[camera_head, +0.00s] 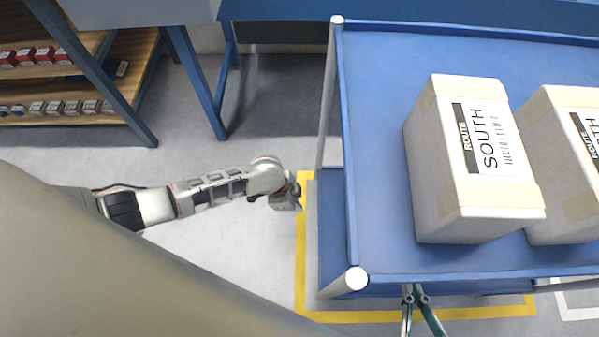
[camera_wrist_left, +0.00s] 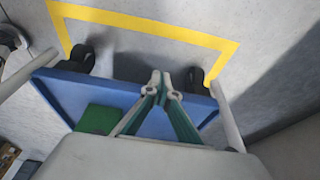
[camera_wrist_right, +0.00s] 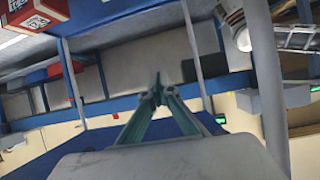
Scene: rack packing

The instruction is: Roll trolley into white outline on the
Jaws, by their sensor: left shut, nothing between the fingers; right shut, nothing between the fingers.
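The blue trolley (camera_head: 385,120) with white corner posts fills the right of the head view, standing over a yellow floor outline (camera_head: 301,250). Two white boxes (camera_head: 470,205) (camera_head: 565,165) marked "ROUTE SOUTH" stand on its top. A corner of the white outline (camera_head: 562,302) shows on the floor at lower right.
Shelving (camera_head: 70,118) with small boxes stands at the left, and a blue-legged table (camera_head: 205,85) at the back left. Grey floor between them and the trolley is clear apart from my arm. A red box (camera_wrist_right: 35,12) shows in the right wrist view.

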